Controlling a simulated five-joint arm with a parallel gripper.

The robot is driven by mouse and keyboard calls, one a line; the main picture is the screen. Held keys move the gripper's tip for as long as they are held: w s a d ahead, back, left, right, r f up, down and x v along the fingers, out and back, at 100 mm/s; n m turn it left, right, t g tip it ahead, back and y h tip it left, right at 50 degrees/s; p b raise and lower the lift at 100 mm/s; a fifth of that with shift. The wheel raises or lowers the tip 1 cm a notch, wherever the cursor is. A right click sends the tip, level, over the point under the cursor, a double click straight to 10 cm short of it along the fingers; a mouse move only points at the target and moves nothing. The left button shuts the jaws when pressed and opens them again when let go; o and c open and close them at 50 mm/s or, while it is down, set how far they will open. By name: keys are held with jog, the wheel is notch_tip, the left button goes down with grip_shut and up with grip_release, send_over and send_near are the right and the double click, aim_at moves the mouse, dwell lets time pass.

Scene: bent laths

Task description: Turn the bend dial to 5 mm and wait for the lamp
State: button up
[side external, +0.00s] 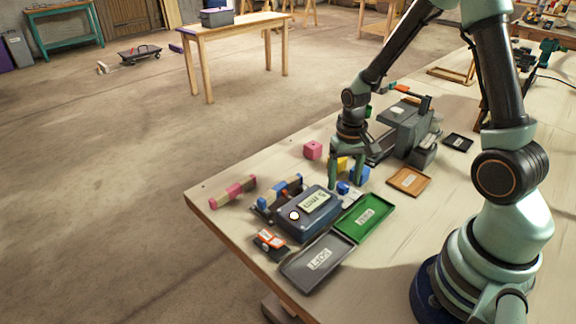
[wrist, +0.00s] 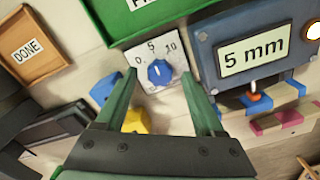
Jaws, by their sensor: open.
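The bend dial (wrist: 159,72) is a blue knob on a white plate marked 0, 5 and 10. Its pale mark points up toward the 5. The dark blue bending unit (wrist: 208,60) has a display (wrist: 255,48) reading 5 mm. The lamp (side external: 295,215) on the unit glows white in the side view; it also shows at the right edge of the wrist view (wrist: 314,31). My gripper (wrist: 159,78) is open and empty, with its fingers on either side of the knob, apart from it. In the side view my gripper (side external: 347,184) is low beside the unit.
A green tray (side external: 349,229), a grey SOFT tray (side external: 294,270) and an orange DONE tray (side external: 396,183) lie around the unit. A pink striped lath (side external: 233,191) lies near the table's left edge. A pink cube (side external: 313,150) stands behind. A grey machine (side external: 403,132) is farther back.

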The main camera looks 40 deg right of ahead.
aim_at(343, 184)
notch_tip(343, 184, up, 11)
jog(key=shift+r, duration=0.15)
dwell(0.4)
jog(key=s+a+r+n+t, duration=0.5)
jog(key=a+r, duration=0.4)
jog(key=r, duration=0.2)
jog(key=shift+s+t, duration=0.25)
jog(key=shift+t, duration=0.05)
dwell(1.7)
